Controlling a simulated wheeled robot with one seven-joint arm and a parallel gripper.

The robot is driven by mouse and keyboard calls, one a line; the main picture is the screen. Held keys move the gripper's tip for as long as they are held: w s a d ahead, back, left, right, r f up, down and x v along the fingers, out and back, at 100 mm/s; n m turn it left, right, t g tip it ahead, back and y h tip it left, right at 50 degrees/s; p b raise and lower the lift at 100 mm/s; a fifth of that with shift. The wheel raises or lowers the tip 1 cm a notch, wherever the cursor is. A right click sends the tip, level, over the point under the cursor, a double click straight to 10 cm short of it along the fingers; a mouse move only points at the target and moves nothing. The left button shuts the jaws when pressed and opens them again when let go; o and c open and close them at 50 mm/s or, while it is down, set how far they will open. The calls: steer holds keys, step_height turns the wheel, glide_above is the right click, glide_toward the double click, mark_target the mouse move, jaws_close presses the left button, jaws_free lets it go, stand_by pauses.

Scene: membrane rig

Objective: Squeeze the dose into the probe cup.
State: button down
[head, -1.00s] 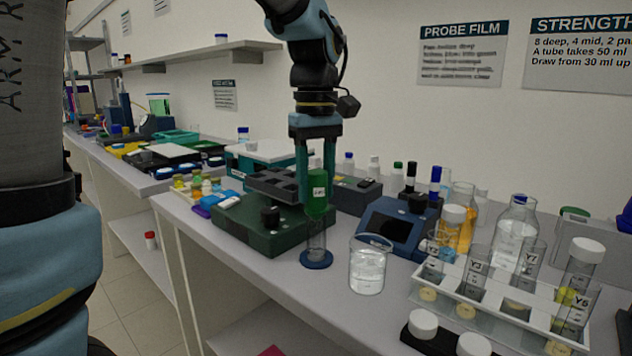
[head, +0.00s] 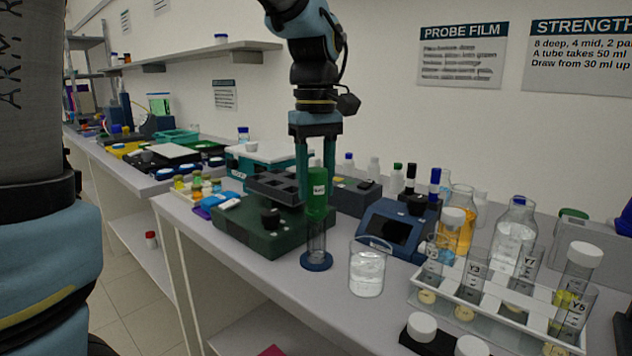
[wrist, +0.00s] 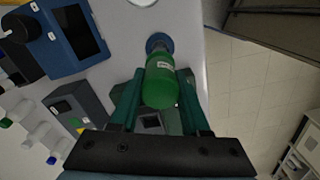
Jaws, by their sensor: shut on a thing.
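My gripper (head: 317,170) points down with its two teal fingers shut on a green bottle (head: 317,201) that has a small white label. The green bottle also shows in the wrist view (wrist: 161,84), between the fingers. Right below it stands a clear upright cylinder (head: 316,241) on a round blue base (head: 316,261). The bottle's lower end is at the cylinder's mouth; I cannot tell whether they touch. In the wrist view the blue base (wrist: 158,42) shows past the bottle's far end. No cup is clearly marked as the probe cup, and I cannot make out any liquid in the cylinder.
A glass beaker of clear liquid (head: 367,270) stands just right of the cylinder. A dark green device (head: 258,236) is close on the left, and a blue device with a screen (head: 392,229) is behind right. A white rack (head: 470,291) of labelled tubes stands farther right.

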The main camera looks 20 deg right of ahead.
steer(key=shift+r+p, duration=4.7)
steer(key=shift+r, duration=0.4)
steer(key=shift+f, duration=0.1)
